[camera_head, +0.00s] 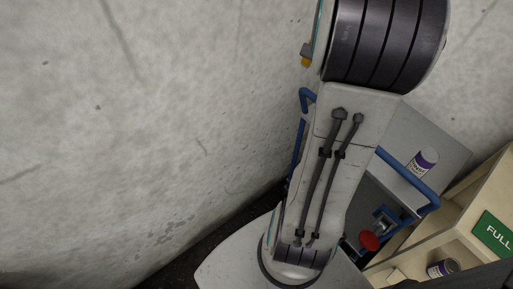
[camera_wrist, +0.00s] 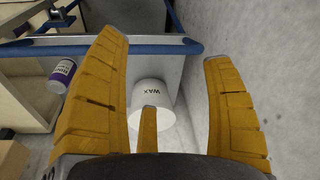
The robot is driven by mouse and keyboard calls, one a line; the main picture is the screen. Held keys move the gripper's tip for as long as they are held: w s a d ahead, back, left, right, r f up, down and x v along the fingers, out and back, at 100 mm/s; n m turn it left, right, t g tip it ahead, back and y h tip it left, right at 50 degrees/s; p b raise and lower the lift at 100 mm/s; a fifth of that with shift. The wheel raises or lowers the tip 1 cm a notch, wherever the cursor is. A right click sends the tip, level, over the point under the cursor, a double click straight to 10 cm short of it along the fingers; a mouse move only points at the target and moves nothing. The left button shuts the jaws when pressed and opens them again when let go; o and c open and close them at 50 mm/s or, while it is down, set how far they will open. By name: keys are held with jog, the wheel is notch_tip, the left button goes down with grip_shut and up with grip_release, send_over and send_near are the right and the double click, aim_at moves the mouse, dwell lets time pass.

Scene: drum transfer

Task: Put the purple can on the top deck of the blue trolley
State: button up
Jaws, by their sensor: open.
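A purple and white can (camera_head: 424,162) stands on the grey top deck (camera_head: 447,148) of the blue trolley, seen to the right of my arm in the head view. A second purple and white can (camera_head: 440,268) sits in the pale wooden shelf at the lower right. In the wrist view, a purple can (camera_wrist: 61,76) shows at the left by the shelf; I cannot tell for certain which of the two it is. The trolley's blue rail (camera_wrist: 150,48) crosses that view. My gripper (camera_wrist: 160,88) is open, its yellow fingers apart and empty, clear of the can.
A white drum marked WAX (camera_wrist: 152,98) shows beyond my fingers. The wooden shelf (camera_head: 468,222) with a green FULL sign (camera_head: 494,232) stands close beside the trolley. A red knob (camera_head: 369,240) is near the trolley. A concrete wall (camera_head: 130,120) fills the left.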

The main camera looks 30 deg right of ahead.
jog(key=a+n+t, duration=0.1)
jog(key=a+n, duration=0.6)
jog(key=a, duration=0.9)
jog(key=s+a+f+n+t+y, duration=0.1)
jog(key=s+a+f+n, duration=0.2)
jog(key=s+a+n, duration=0.3)
jog(key=a, duration=0.4)
jog(key=shift+s+a+t, duration=0.3)
jog(key=shift+s+a, duration=0.05)
jog(key=shift+s, duration=0.05)
jog(key=shift+d, duration=0.1)
